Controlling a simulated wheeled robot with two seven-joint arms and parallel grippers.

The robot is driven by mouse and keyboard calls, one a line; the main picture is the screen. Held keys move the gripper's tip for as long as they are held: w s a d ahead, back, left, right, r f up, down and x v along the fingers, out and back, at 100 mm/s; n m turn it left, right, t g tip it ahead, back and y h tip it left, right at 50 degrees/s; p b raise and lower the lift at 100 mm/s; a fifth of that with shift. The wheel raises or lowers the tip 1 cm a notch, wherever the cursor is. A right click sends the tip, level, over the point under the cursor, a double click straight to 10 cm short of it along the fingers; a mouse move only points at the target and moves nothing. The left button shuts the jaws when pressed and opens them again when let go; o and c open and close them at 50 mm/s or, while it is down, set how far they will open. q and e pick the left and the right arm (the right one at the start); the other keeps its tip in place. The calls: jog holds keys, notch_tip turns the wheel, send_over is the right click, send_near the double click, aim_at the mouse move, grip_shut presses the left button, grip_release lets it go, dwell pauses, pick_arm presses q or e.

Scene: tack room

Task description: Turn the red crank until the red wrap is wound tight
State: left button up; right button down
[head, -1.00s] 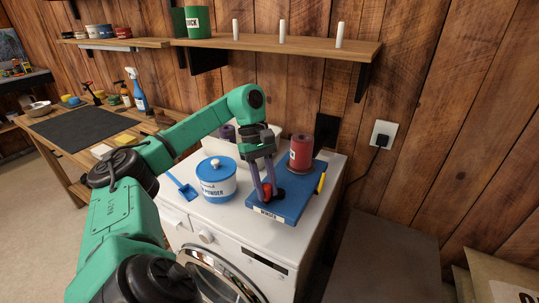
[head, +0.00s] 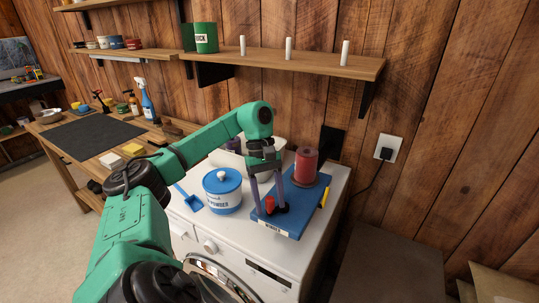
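The blue winder board (head: 297,222) lies on top of the white washing machine. The red roll of wrap (head: 306,166) stands upright at the board's back. The crank's red grip (head: 270,203) stands near the board's front left corner. My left gripper (head: 271,209) reaches down over it, with one finger on each side of the red grip. The fingers are spread and look open, with a gap beside the grip. The crank's arm is mostly hidden by the fingers. My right gripper is not in view.
A blue and white powder tub (head: 222,193) stands just left of the gripper, with a blue scoop (head: 189,198) beside it. A white bin (head: 236,165) is behind. A yellow-handled tool (head: 324,198) lies at the board's right edge. A shelf (head: 300,61) hangs above.

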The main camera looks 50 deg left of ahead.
aim_at(270, 198)
pick_arm(q)
jog(key=v, duration=0.3)
jog(key=shift+r+p, duration=0.1)
jog(key=shift+p, duration=0.2)
jog(key=p+v, duration=1)
jog(key=v, duration=0.1)
jog(key=shift+r+p, duration=0.2)
jog(key=shift+p, duration=0.2)
jog(key=shift+a+f, duration=0.1)
jog(key=shift+a, duration=0.05)
